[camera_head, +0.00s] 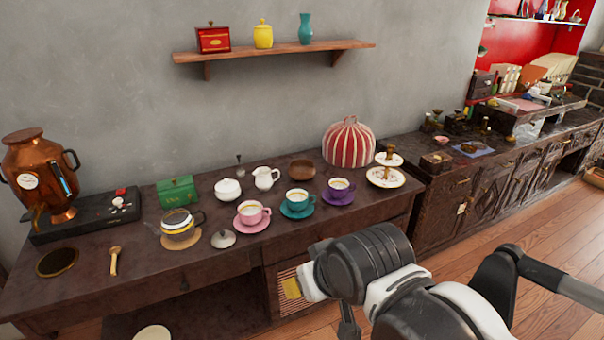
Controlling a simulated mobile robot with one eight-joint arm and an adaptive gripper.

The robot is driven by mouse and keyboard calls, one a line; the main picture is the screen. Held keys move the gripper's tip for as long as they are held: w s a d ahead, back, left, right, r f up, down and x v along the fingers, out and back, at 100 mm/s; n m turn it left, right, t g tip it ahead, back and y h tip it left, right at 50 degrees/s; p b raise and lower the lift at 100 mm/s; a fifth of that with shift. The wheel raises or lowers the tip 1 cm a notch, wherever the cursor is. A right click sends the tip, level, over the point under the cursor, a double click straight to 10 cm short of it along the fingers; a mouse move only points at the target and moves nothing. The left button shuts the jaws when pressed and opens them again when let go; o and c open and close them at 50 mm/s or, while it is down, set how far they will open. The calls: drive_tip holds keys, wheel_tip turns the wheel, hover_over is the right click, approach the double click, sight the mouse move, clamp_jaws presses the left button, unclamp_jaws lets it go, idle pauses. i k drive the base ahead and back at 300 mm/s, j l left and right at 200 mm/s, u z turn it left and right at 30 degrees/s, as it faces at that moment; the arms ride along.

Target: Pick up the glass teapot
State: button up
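The glass teapot (177,229) stands upright on a round tan mat (183,243) on the dark wooden table, left of the cups. It is clear with a yellowish band, its spout points left and its handle is on the right. A small pale domed lid (223,238) lies on the table just right of it. My arm comes in from the lower right, and my gripper (318,298) is at its end, in front of the table's front edge and well apart from the teapot. The fingers are mostly hidden, so I cannot tell their opening.
Pink (252,213), teal (297,202) and purple (339,189) cups on saucers stand to the right. A green box (177,191) is behind the teapot. A copper urn (40,165) and a wooden spoon (114,261) are to the left. The table front left of my arm is clear.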

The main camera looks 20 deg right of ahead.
sight(177, 224)
drive_tip(key=i+l+u, duration=0.35)
drive_tip(key=i+l, duration=0.25)
drive_tip(key=i+l+u, duration=0.3)
drive_tip(key=i+l, duration=0.35)
drive_tip(key=l, duration=0.2)
